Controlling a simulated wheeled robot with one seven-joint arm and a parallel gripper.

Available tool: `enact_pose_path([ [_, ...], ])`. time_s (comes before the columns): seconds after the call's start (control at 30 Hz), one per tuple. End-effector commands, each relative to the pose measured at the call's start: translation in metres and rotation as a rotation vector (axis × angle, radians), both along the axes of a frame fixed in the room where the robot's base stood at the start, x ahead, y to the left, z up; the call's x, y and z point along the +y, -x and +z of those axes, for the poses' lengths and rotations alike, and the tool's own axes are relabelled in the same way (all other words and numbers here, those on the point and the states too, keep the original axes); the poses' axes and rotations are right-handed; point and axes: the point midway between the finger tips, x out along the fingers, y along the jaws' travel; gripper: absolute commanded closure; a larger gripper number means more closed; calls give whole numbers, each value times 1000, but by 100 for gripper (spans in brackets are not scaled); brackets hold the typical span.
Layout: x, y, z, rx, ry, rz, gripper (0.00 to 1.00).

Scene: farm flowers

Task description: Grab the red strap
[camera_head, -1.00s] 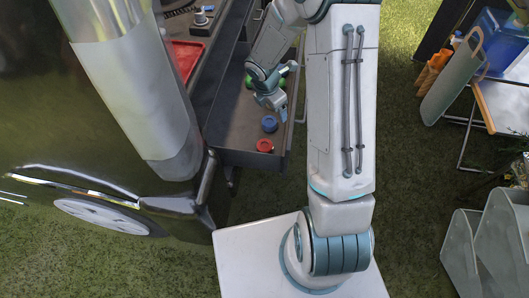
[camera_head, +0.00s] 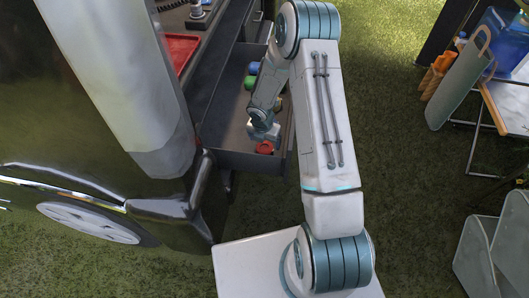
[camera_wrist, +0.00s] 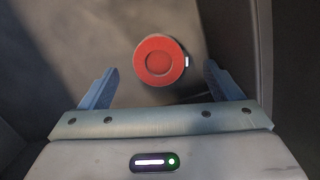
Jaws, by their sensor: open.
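The red strap (camera_wrist: 159,60) is a round red roll lying on the dark drawer floor. In the wrist view it sits ahead of my gripper (camera_wrist: 160,82), centred between the two blue fingers. The fingers are spread open and do not touch it. In the head view the red strap (camera_head: 265,147) lies at the near end of the open drawer. My gripper (camera_head: 264,130) is inside the drawer area just behind and above it, and partly hides what lies below.
The dark grey drawer (camera_head: 232,158) is open, with its walls close around my gripper. A blue roll (camera_head: 254,68) and a green roll (camera_head: 250,82) lie farther back in it. A red tray (camera_head: 180,50) is on the surface to the left.

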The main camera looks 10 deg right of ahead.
Motion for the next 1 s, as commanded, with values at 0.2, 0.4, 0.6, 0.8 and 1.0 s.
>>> enact_pose_path([
  [0.2,0,-1,-13,0,1,0,14],
  [0.4,2,-1,-42,1,1,1,14],
  [0.6,0,-4,-56,-1,0,-1,14],
  [0.8,0,-4,-55,-1,0,-1,26],
  [1.0,0,-4,-54,-1,0,-1,68],
])
